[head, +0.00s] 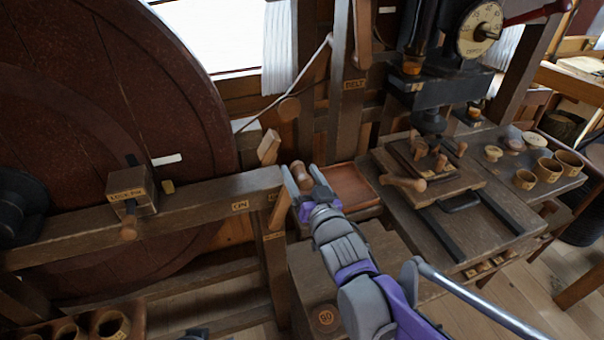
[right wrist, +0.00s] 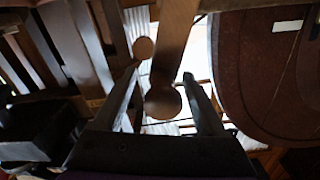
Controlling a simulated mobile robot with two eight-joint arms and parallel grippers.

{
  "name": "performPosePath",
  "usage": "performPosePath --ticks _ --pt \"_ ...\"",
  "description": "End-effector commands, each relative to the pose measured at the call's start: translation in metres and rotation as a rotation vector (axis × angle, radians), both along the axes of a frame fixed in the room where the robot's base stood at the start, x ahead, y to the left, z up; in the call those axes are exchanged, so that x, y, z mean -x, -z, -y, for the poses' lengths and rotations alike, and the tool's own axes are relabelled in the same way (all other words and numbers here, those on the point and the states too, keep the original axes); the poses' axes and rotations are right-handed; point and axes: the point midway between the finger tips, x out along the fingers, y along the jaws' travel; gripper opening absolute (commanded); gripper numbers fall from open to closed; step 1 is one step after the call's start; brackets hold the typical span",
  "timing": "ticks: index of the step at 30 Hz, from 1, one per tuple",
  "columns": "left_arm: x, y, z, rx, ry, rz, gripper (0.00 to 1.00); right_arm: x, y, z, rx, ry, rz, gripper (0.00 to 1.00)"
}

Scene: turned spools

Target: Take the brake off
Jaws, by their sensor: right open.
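The brake lever appears to be the wooden bar with a rounded knob (head: 301,175) beside the end of the beam marked "ON" (head: 240,205). My right gripper (head: 304,177) is open, with its fingers around that knob. In the right wrist view the knob (right wrist: 163,101) hangs at the end of a wooden bar, between the two open fingers (right wrist: 163,82). I see a gap on the right side; contact on the left is unclear. The big dark red wheel (head: 190,90) stands at the left. My left gripper is not in view.
A lock pin box (head: 131,188) with a wooden knob sits on the beam. A wooden tray (head: 350,185) and a drill press table with several turned pieces lie to the right.

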Motion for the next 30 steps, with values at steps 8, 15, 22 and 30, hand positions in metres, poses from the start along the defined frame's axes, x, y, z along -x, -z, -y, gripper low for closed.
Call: performPosePath --ticks 8,15,22,30 --pt "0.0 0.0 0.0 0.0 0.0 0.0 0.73 0.037 0.0 0.012 0.001 0.0 0.0 0.73" --pt "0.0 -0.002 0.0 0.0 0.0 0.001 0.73 0.078 0.0 0.026 0.001 0.001 0.0 0.73" --pt "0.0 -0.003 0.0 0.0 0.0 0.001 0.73 0.099 0.0 0.033 0.001 0.002 0.0 0.73" --pt "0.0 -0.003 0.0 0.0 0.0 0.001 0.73 0.102 0.0 0.034 0.001 0.001 0.0 0.73"
